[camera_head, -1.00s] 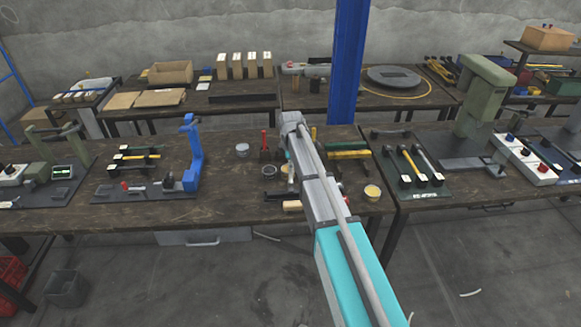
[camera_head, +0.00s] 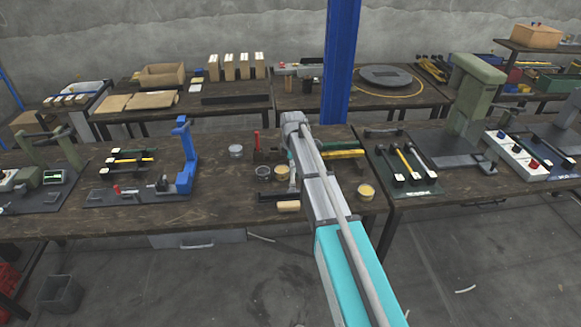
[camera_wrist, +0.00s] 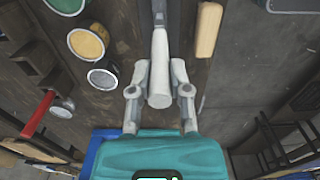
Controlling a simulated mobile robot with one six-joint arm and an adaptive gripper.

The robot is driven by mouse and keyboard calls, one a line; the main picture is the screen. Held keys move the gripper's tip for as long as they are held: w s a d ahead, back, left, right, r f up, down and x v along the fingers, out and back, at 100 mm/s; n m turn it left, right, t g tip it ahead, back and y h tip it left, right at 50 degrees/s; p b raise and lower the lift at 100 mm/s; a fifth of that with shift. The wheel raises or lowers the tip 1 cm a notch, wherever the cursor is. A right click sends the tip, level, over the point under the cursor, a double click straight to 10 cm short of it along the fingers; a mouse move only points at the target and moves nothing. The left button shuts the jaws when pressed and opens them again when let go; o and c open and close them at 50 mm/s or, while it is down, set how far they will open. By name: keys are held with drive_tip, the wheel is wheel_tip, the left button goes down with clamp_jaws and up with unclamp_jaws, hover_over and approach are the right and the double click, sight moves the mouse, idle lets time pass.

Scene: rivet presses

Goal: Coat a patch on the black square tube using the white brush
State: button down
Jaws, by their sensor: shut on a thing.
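The white brush (camera_wrist: 159,45) is between the fingers of my gripper (camera_wrist: 160,70) in the wrist view. The gripper is shut on its pale handle. The brush's far end runs out of the top of that view, over or close to the dark wooden bench; I cannot tell whether it touches. In the head view my arm hides most of the gripper. A long black bar (camera_head: 236,99), possibly the black square tube, lies on the back table, well away from the gripper.
A yellow-filled can (camera_wrist: 87,42) and a grey-filled can (camera_wrist: 103,77) stand left of the brush. A tan block (camera_wrist: 207,30) lies to its right near the bench edge. A blue press (camera_head: 185,155) stands on the left, and a blue column (camera_head: 340,60) rises behind.

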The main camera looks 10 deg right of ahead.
drive_tip(key=shift+d, duration=0.15)
drive_tip(key=shift+d, duration=1.5)
drive_tip(key=shift+s+d+f, duration=0.1)
drive_tip(key=shift+d, duration=1.25)
drive_tip(key=shift+a, duration=0.1)
drive_tip(key=shift+a, duration=1.45)
